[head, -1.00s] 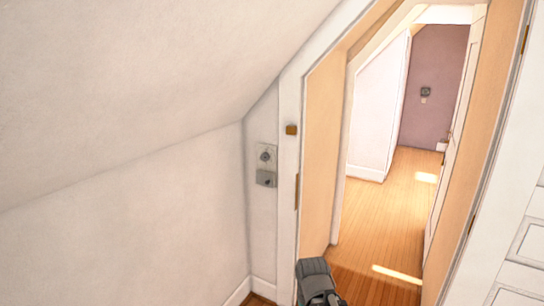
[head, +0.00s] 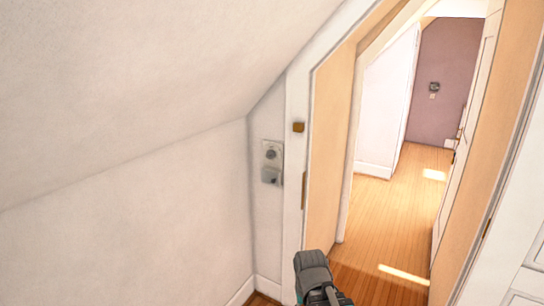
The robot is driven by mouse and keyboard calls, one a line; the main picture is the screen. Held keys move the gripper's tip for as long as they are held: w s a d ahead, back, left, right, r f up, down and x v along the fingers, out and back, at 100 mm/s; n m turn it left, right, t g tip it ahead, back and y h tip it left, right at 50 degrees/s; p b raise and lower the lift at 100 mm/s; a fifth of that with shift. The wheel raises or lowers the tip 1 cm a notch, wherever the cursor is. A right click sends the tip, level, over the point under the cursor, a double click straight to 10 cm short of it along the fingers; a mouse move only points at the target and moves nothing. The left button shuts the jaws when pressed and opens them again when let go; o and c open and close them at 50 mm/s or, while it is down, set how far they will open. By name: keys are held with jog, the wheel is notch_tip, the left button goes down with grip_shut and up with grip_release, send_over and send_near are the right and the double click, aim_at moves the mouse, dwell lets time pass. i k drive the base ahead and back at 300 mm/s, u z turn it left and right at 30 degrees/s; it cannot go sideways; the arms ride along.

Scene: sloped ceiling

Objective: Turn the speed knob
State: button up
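A small wall plate (head: 279,149) is on the narrow white wall left of the doorway. A round grey knob (head: 271,154) sits on its upper part, and a grey box-like piece (head: 271,176) is just below. They are small, and I cannot read any marks or tell the knob's setting. A grey and black part of my arm shows at the bottom edge, below and right of the plate and well apart from it. My gripper's fingers do not show.
A sloped ceiling comes down low at the left. A doorway with a tan frame (head: 334,150) opens at the right onto a sunlit wood floor (head: 400,220). A small dark fitting (head: 434,87) is on the far purple wall. White panelled furniture or a door stands at the right edge.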

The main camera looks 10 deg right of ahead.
aim_at(271, 154)
jog(key=u, duration=0.35)
jog(key=i, duration=1)
jog(key=z, duration=0.4)
